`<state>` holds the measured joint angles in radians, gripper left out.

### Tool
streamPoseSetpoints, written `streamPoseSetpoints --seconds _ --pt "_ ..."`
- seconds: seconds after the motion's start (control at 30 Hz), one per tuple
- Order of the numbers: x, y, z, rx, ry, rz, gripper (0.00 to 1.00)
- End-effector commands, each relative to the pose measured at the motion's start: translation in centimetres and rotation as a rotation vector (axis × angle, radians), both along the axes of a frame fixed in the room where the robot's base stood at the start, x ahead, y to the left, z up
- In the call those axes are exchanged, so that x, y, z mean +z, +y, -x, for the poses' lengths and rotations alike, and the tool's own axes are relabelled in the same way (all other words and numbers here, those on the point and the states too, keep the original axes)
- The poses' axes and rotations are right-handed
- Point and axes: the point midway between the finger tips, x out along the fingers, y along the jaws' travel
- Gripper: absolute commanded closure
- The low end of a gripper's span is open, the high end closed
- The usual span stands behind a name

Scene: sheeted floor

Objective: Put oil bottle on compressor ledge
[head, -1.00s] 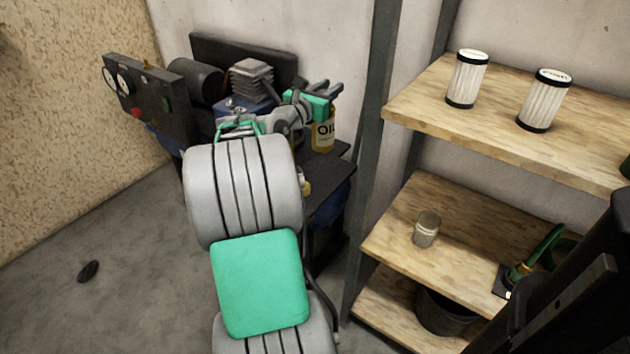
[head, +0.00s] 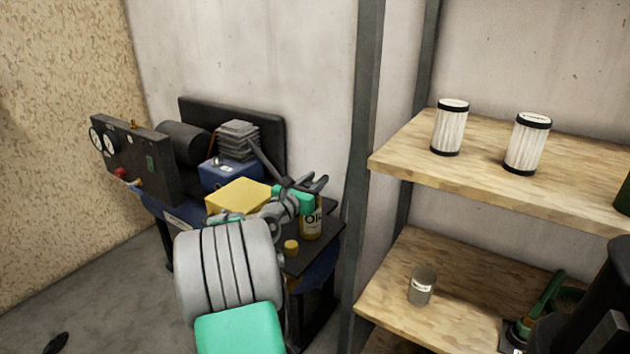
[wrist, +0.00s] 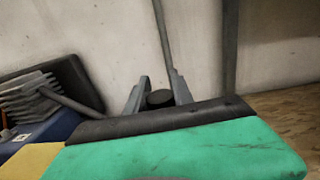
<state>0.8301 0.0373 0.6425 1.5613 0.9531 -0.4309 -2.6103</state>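The oil bottle (head: 313,223) is yellow with a pale OIL label. It is upright at the right end of the dark compressor ledge (head: 328,236), below my gripper (head: 314,184). Its base looks at or just above the ledge; I cannot tell if it touches. In the wrist view its black cap (wrist: 160,98) sits between the two grey fingers of my gripper (wrist: 158,92), with no clear gap beside it. My gripper appears shut on the bottle's upper part. The palm hides the bottle's body in the wrist view.
The compressor has a blue body (head: 228,174), grey fins and a gauge panel (head: 135,160). A yellow box (head: 238,196) and a small yellow item (head: 291,247) are left of the bottle. A wooden shelf (head: 400,160) with two white filters stands right, beyond a grey post (head: 362,150).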

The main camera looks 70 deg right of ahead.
Motion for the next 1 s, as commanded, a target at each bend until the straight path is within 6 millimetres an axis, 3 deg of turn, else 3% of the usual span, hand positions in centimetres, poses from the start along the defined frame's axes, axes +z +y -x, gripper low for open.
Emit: streamPoseSetpoints --seconds 0.23,0.53,0.67,1.0 --pt "0.1 0.0 0.0 0.0 0.0 0.0 0.51" --pt "0.4 0.1 0.0 0.001 -0.001 0.001 0.51" --pt "0.6 2.2 -0.4 0.004 0.001 -0.001 0.51" --pt "0.5 10.4 -1.2 0.005 0.001 -0.001 0.51"
